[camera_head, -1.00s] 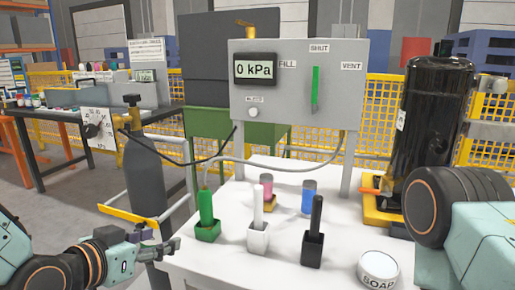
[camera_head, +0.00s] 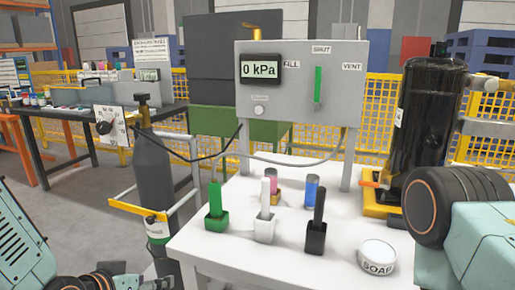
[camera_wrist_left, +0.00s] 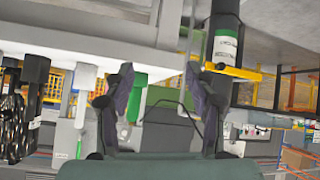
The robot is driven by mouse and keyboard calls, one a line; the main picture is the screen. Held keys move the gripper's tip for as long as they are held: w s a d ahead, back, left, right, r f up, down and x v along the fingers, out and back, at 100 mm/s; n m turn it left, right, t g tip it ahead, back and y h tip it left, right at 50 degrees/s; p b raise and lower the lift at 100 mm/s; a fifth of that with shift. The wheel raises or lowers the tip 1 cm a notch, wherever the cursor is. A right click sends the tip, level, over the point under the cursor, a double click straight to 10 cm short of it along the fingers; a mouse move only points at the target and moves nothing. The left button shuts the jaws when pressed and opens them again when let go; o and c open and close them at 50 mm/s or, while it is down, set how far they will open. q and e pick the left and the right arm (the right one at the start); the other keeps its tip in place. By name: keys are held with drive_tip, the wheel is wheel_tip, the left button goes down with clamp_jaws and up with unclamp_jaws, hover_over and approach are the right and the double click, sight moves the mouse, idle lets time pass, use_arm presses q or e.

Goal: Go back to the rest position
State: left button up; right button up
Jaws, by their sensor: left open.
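My left gripper (camera_head: 150,283) is at the bottom edge of the head view, mostly cut off, left of the white table (camera_head: 215,252) and low in front of the gas cylinder. In the left wrist view its two dark fingers (camera_wrist_left: 160,88) stand apart with nothing between them. My right arm fills the right edge of the head view; its gripper is out of the picture.
Green (camera_head: 215,205), white (camera_head: 265,210) and black (camera_head: 318,222) handled items stand in holders on the table. A soap tin (camera_head: 377,257) and a black compressor (camera_head: 428,120) stand at right. A grey gas cylinder (camera_head: 155,180) stands beside the table. A gauge panel (camera_head: 340,90) is behind.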

use_arm(q)
drive_tip(key=s+f+g+y+p, duration=0.1)
drive_tip(key=s+f+g, duration=0.3)
drive_tip(key=s+f, duration=0.5)
drive_tip(key=s+a+f+n+g+y+p, duration=0.1)
drive_tip(key=s+f+g, duration=0.4)
drive_tip(key=s+f, duration=0.5)
drive_tip(key=s+p, duration=0.1)
drive_tip(key=s, duration=0.8)
drive_tip(key=shift+s+a+g+y+p, duration=0.2)
drive_tip(key=shift+s+g+y+p, duration=0.1)
drive_tip(key=shift+p, duration=0.05)
drive_tip(key=shift+c, duration=0.3)
drive_tip(key=c, duration=0.3)
drive_tip(key=shift+w, duration=0.15)
